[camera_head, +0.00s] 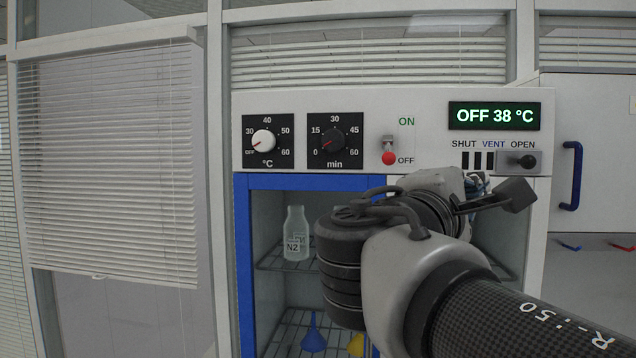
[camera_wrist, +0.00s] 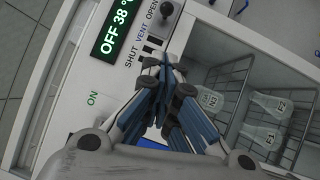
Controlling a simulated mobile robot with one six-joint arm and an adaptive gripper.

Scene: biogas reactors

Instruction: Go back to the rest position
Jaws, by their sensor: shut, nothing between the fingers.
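My gripper (camera_wrist: 166,68) shows in the wrist view with its blue-and-dark fingers drawn together and nothing between them. It is in front of the cabinet, near the vent panel and the open shelves. In the head view my arm reaches in from the lower right and hides most of the gripper. The white cabinet (camera_head: 425,108) has a display (camera_head: 494,116) reading OFF 38 °C. The vent knob (camera_head: 527,161) is at the OPEN end. The red switch (camera_head: 389,157) is down at OFF.
A bottle marked N2 (camera_head: 296,240) stands on a wire shelf inside the blue frame (camera_head: 244,270). A blue funnel (camera_head: 313,338) is below it. More bottles (camera_wrist: 265,137) show in the wrist view. A blue handle (camera_head: 572,176) is at right. Window blinds (camera_head: 110,160) fill the left.

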